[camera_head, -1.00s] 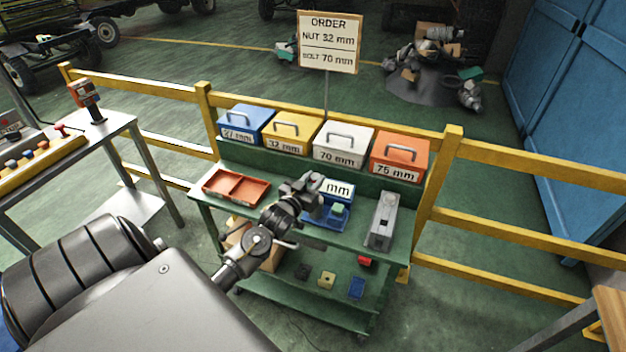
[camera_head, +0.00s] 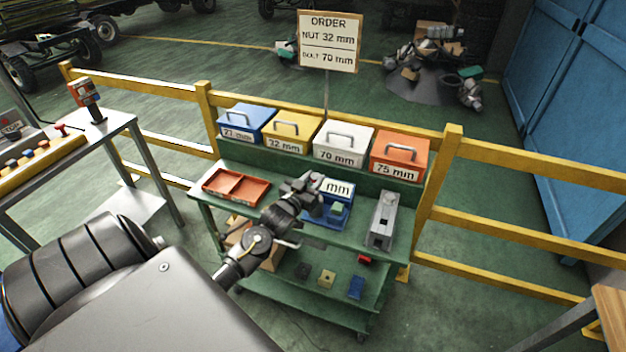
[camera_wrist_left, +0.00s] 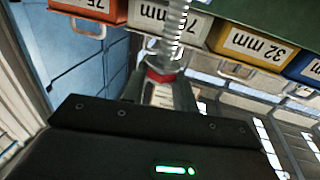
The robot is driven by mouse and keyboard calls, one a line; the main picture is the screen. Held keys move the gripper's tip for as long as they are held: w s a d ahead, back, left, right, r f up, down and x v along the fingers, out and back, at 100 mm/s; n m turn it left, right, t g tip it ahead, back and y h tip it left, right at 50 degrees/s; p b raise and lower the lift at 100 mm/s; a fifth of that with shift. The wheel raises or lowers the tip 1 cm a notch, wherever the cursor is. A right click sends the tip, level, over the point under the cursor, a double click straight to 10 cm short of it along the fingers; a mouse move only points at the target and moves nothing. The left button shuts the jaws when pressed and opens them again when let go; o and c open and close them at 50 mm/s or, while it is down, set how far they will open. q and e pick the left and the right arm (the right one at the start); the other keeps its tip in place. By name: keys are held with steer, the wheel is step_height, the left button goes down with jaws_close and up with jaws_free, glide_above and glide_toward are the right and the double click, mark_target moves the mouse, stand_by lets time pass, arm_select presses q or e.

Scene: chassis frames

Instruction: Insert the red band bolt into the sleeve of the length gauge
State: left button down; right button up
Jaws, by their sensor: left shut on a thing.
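The left gripper (camera_head: 311,187) is over the middle of the green cart, just left of a blue device with an "mm" sign (camera_head: 338,188), which looks like the length gauge. A small green block (camera_head: 338,208) sits on that device; I cannot make out the sleeve opening. In the left wrist view, a threaded metal bolt (camera_wrist_left: 176,22) with a red band (camera_wrist_left: 158,75) stands out beyond the black gripper body. The left gripper is shut on this bolt; its fingertips are hard to make out. In the head view the bolt is hardly visible. The right gripper is not in view.
Blue (camera_head: 246,122), yellow (camera_head: 292,131), white (camera_head: 343,142) and orange (camera_head: 399,155) boxes line the cart's back. An orange tray (camera_head: 236,186) lies left, a grey metal fixture (camera_head: 382,222) right. The order sign (camera_head: 329,42) reads nut 32 mm, bolt 70 mm.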

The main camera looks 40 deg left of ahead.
arm_select(q)
steer(key=shift+f+b, duration=2.75)
steer(key=shift+f, duration=1.1)
steer(key=c, duration=1)
jaws_free()
steer(key=s+b, duration=0.1)
steer(key=s, duration=0.2)
steer(key=s+d, duration=0.1)
steer(key=s, duration=0.3)
steer(key=s+d+b, duration=0.1)
steer(key=s, duration=0.2)
steer(key=shift+s+b, duration=0.3)
steer(key=shift+s, duration=0.05)
